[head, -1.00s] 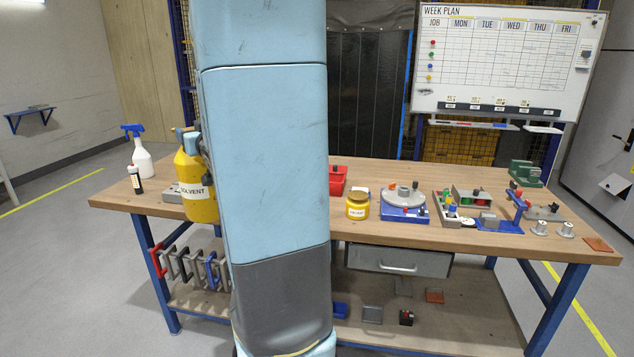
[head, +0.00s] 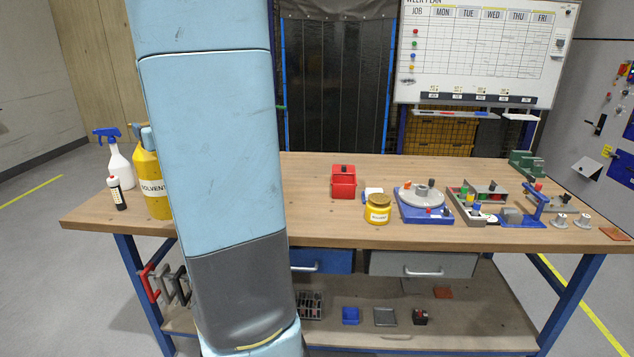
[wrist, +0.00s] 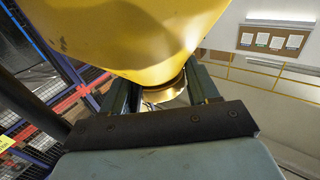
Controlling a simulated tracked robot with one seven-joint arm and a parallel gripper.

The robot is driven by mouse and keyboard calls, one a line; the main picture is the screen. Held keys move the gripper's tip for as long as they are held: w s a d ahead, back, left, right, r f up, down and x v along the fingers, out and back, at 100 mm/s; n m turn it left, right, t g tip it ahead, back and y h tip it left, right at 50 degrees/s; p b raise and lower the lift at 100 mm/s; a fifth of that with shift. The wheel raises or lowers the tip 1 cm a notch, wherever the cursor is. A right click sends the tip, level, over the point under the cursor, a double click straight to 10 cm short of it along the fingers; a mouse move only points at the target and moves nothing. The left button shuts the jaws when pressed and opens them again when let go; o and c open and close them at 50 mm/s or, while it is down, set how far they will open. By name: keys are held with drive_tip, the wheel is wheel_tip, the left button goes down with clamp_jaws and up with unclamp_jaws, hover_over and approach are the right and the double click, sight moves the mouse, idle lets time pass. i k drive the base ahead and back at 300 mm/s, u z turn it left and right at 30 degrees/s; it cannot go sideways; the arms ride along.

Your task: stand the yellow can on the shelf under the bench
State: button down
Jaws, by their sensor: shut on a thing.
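The yellow can (head: 152,188), labelled SOLVENT, shows at the left in the head view, partly hidden by my arm. It looks upright in front of the bench's left part. I cannot tell whether it touches the bench top. In the wrist view the can (wrist: 125,35) fills the top. My gripper (wrist: 160,95) is shut on it, with its fingers either side of a narrow part. In the head view the gripper is mostly hidden. The bench (head: 300,220) has a lower shelf (head: 470,325); its left part is hidden by my arm.
The shelf's right end looks clear. Drawers (head: 420,264) hang above it. A spray bottle (head: 120,165) stands at the bench's left.

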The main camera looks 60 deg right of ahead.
sight(319, 192)
drive_tip(key=u, duration=0.05)
drive_tip(key=i, duration=0.5)
drive_tip(key=u, duration=1.3)
drive_tip(key=i, duration=0.2)
drive_tip(key=z, duration=2.8)
drive_tip(key=k, duration=0.5)
drive_tip(key=z, duration=0.25)
drive_tip(key=i, duration=0.4)
drive_tip(key=z, duration=0.05)
